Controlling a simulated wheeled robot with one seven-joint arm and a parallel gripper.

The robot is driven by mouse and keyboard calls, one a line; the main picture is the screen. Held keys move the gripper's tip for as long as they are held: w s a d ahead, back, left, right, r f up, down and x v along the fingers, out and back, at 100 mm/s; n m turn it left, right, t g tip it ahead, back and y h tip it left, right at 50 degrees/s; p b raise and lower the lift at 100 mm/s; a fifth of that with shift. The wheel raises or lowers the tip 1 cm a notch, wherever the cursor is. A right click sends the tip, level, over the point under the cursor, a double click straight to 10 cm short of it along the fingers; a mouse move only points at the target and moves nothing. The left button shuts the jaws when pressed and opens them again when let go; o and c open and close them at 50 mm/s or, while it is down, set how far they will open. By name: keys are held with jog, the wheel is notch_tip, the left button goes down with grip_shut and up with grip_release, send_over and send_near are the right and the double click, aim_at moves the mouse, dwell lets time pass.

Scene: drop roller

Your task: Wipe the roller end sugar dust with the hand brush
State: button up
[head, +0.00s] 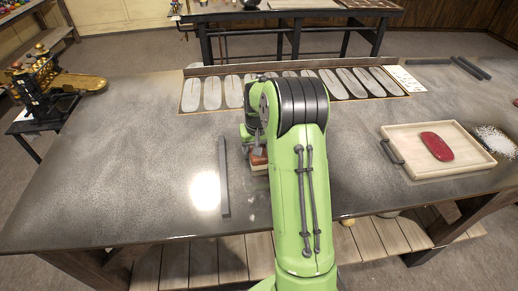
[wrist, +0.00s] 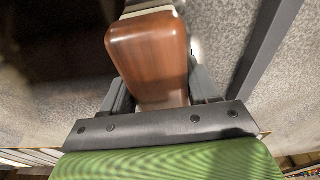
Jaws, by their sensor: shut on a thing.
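My gripper (wrist: 160,88) is shut on a brown wooden block with a pale part at its far end, which looks like the hand brush (wrist: 150,50). In the head view my gripper (head: 254,146) is mostly hidden behind my green arm, and the brush (head: 259,157) shows just left of the arm, low over the table. The black and brass roller machine (head: 36,88) stands at the far left on its own stand, with a brass tray reaching right. Sugar dust on the roller end is too small to tell. My gripper is well to the right of the machine.
A dark bar (head: 223,177) lies on the dark table (head: 130,160) left of the brush. A board of pale oval slots (head: 212,92) lies at the back. A wooden tray (head: 405,170) with a red object (head: 437,146) and white grains (head: 495,140) are at right. The left tabletop is clear.

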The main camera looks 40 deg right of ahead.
notch_tip(320, 180, up, 4)
jog(key=p, duration=0.2)
jog(key=shift+s+r+p, duration=0.1)
jog(key=shift+r+p, duration=0.05)
jog(key=shift+p, duration=0.2)
jog(key=shift+a+r+p, duration=0.1)
jog(key=shift+r+p, duration=0.5)
jog(key=shift+r, duration=0.15)
jog(key=shift+r+p, duration=0.85)
jog(key=shift+r, duration=0.4)
